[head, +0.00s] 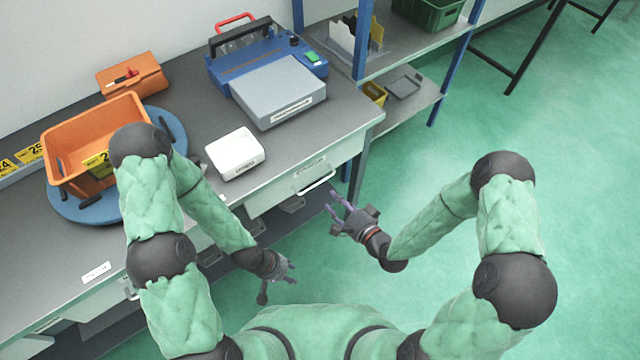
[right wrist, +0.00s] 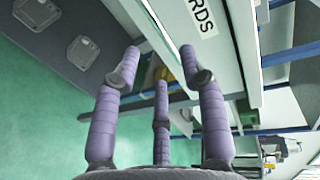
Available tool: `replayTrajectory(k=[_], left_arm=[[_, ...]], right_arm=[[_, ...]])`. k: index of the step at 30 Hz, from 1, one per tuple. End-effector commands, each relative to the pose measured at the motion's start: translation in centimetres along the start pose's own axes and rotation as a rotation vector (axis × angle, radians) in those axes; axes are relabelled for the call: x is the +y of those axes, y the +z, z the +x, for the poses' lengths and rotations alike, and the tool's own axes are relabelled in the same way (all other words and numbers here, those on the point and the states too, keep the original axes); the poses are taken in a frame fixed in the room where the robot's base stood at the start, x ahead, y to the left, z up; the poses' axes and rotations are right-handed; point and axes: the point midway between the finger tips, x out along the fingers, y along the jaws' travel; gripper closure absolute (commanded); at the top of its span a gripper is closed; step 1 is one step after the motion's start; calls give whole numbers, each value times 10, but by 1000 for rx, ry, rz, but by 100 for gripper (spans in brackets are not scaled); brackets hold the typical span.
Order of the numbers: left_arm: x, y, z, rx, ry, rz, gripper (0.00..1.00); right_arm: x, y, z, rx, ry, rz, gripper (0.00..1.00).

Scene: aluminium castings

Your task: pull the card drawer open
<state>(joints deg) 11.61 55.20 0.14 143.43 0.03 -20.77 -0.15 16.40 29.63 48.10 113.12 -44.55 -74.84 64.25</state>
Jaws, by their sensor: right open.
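The card drawer (head: 287,186) is a pale grey front under the bench top, with a label and a light bar handle (head: 317,183). It looks closed. In the right wrist view the drawer front (right wrist: 225,60) shows a label ending in "RDS". My right gripper (head: 334,203) is open, with purple fingers, just in front of and below the handle. In the right wrist view its fingertips (right wrist: 160,60) are spread close to the drawer front; I cannot tell whether they touch the handle. My left gripper (head: 278,277) hangs low in front of the bench, away from the drawer; its finger opening is unclear.
On the bench stand a white box (head: 235,154), a blue machine with a grey block (head: 278,93), an orange bin (head: 75,143) on a blue turntable and an orange case (head: 132,76). A blue-post shelf (head: 364,45) stands right of the drawer. Green floor (head: 440,150) lies open.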

Motion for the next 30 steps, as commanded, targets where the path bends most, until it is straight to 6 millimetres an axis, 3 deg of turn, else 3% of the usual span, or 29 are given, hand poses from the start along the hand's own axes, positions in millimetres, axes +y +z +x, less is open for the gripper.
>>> replayTrajectory(k=[15,21,30], left_arm=[[-8,-1,22,0,0,0,60],[-9,-1,25,0,0,0,60],[-9,-1,25,0,0,0,60]], right_arm=[[2,1,83,-1,1,-3,58],[1,0,97,0,3,-1,58],[1,0,98,1,3,-1,58]])
